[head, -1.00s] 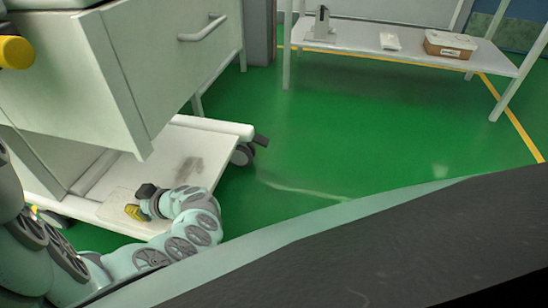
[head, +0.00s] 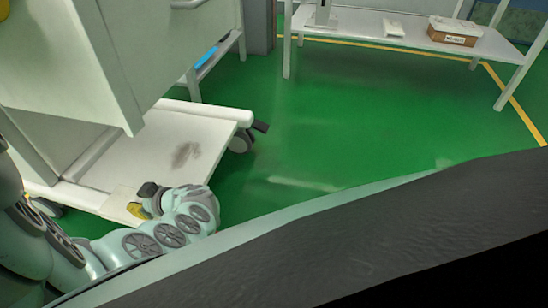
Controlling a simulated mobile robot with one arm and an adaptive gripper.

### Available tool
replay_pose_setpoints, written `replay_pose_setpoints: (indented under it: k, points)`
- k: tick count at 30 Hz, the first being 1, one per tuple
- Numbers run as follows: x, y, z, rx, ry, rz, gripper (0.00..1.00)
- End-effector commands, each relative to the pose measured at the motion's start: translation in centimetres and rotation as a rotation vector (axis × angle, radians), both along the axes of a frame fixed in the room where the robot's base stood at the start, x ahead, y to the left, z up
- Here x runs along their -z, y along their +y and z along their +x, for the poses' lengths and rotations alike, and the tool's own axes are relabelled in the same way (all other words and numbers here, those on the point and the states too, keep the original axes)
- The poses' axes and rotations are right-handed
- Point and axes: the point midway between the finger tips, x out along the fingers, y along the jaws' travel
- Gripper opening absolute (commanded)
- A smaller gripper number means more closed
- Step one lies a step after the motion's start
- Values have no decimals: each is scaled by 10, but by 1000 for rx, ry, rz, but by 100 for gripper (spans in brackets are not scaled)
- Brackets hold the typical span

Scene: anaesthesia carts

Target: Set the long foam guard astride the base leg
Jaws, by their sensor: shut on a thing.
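My gripper (head: 147,200) is at the lower left, low over the near edge of the cart's white base shelf (head: 165,138). It is shut on a yellow piece (head: 141,210), which I take to be the foam guard. Only a small part of it shows; my wrist hides the rest, and its full length cannot be seen. A pale patch lies just left of the gripper; I cannot tell whether it belongs to the guard. A white base leg (head: 215,112) runs along the shelf's far side to a dark caster (head: 241,141). I see no contact between guard and leg.
The cart's pale body (head: 80,70) overhangs the base at the left. A white table (head: 370,28) with a cardboard box (head: 453,32) stands at the back. Green floor (head: 350,110) between them is clear. A blue item (head: 206,58) lies behind the cart.

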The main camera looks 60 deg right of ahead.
Motion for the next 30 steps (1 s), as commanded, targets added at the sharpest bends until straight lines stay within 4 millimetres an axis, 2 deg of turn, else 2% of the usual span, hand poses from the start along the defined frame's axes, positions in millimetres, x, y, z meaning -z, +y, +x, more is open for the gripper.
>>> replay_pose_setpoints:
  k: [14, 15, 21, 30]
  points:
    - [10, 3, -1, -3, 7, -2, 0]
    - [10, 3, -2, -3, 8, -1, 26]
    - [13, 4, -2, -2, 12, 1, 47]
    - [16, 3, -5, 1, 18, 0, 48]
